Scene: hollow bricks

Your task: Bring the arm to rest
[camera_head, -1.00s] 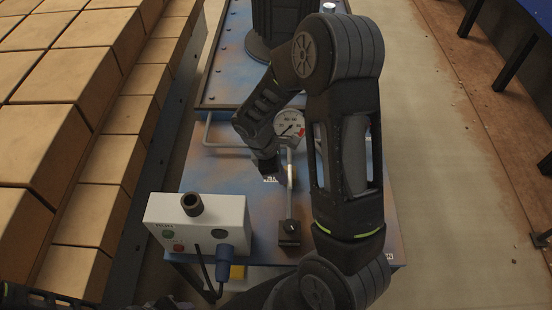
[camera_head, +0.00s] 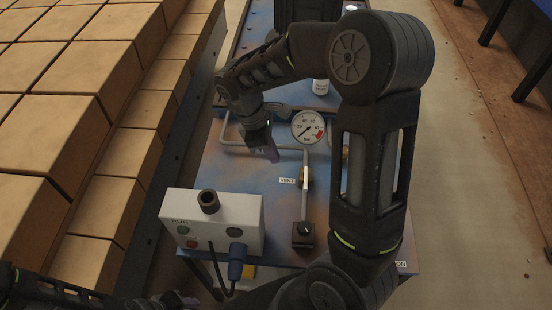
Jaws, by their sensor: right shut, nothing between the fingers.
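My right arm comes in from the lower right and bends over the blue machine panel (camera_head: 245,165). My right gripper (camera_head: 272,155) points down, shut and empty, left of the round pressure gauge (camera_head: 308,127) and above the panel. I cannot tell its exact height over the panel. My left arm lies along the bottom left edge. Its gripper (camera_head: 176,301) shows only partly at the bottom edge, and its jaws are too dark and cut off to read.
A grey control box (camera_head: 213,220) with buttons and a black knob stands on the panel's near left. Rows of tan bricks (camera_head: 75,130) fill the left. Bare floor (camera_head: 450,180) lies at right.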

